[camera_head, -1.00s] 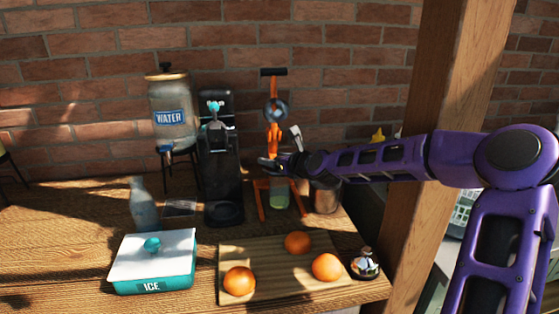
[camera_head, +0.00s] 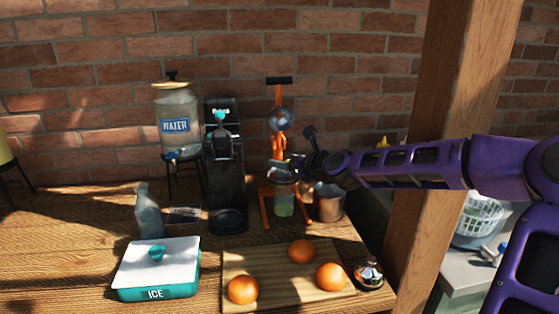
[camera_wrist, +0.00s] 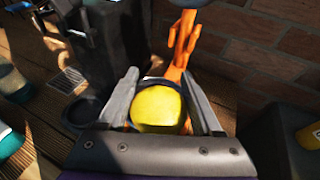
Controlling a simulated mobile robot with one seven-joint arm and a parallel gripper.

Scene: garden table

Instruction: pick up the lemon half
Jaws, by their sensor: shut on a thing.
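The lemon half (camera_wrist: 157,107) shows yellow in the wrist view, between the two fingers of my gripper (camera_wrist: 163,98). My gripper is shut on it. In the head view my gripper (camera_head: 296,167) is in front of the orange juicer press (camera_head: 279,144), over a glass with green contents (camera_head: 284,208). The lemon half cannot be made out in the head view. In the wrist view the orange press (camera_wrist: 182,45) rises just beyond the fingertips; whether the lemon touches it I cannot tell.
A black machine (camera_head: 226,165) stands left of the press, with a water dispenser (camera_head: 178,125) beyond it. A metal cup (camera_head: 328,203) is close on the right. A cutting board (camera_head: 240,262) with oranges, an ice box (camera_head: 157,270) and a bottle (camera_head: 149,212) are nearer. A wooden post (camera_head: 437,130) stands right.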

